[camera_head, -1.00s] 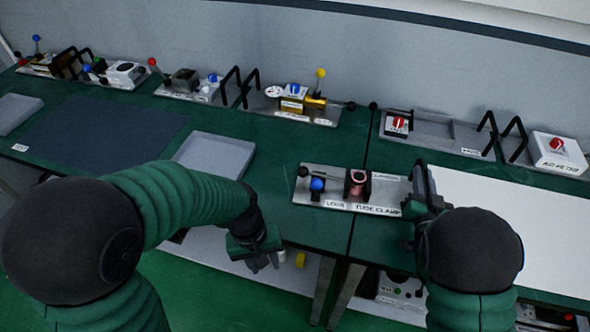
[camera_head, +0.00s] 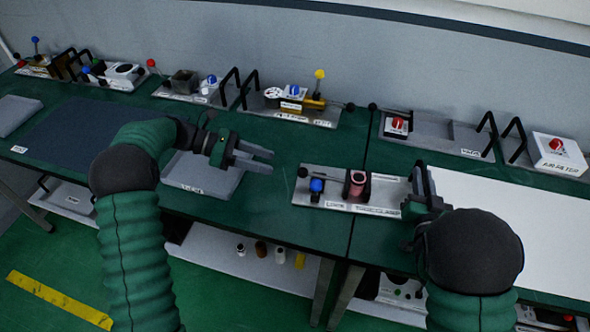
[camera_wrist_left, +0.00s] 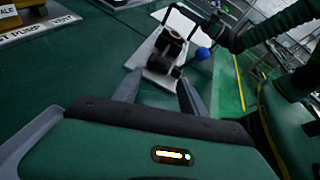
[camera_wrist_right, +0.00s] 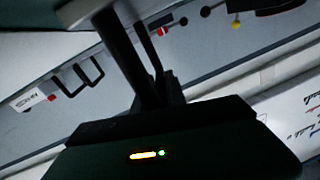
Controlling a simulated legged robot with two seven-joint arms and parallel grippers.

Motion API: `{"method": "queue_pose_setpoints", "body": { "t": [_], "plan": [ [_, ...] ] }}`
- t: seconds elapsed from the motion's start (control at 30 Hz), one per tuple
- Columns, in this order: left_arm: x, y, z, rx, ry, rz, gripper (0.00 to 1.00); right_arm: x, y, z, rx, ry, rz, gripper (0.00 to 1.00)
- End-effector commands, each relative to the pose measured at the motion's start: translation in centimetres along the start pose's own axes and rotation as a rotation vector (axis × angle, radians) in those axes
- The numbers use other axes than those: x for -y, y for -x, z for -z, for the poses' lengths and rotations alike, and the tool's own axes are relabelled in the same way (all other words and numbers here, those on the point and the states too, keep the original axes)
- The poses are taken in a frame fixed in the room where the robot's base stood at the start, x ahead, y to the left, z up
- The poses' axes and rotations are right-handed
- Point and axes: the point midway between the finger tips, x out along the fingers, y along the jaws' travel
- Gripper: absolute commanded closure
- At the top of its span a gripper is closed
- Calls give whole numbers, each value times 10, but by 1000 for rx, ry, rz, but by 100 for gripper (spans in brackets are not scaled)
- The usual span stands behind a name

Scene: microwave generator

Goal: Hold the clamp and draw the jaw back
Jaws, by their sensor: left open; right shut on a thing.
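The tube clamp (camera_head: 335,203) is a light metal plate on the green bench. A blue ball knob (camera_head: 316,185) stands at its left end and a pinkish tube in a dark jaw (camera_head: 357,184) sits mid-plate. My right gripper (camera_head: 424,172) is shut at the plate's right end on a dark handle, mostly hidden by the gripper; dark bars show in the right wrist view (camera_wrist_right: 125,55). My left gripper (camera_head: 271,160) is open and empty, left of the clamp and apart from it. The left wrist view shows the blue knob (camera_wrist_left: 203,53) beyond its open fingers.
A grey tray (camera_head: 195,180) lies under my left forearm. Other fixtures with handles and coloured knobs line the back of the bench, such as one with a yellow knob (camera_head: 320,73). A white panel (camera_head: 520,220) is at right. Small bottles (camera_head: 261,249) stand on the lower shelf.

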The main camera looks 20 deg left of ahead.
Motion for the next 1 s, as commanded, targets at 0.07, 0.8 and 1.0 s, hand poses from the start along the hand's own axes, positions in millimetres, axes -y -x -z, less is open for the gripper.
{"method": "queue_pose_setpoints", "body": {
  "t": [0.07,0.8,1.0],
  "plan": [
    [1,-22,0,0,0,4,50,1,1,-5,10,-2,2,100],
    [0,-92,1,-1,-2,0,61,2,1,-6,12,-1,1,100],
    [0,-92,1,-1,-2,0,87,2,1,-6,13,-1,1,100]
  ]
}}
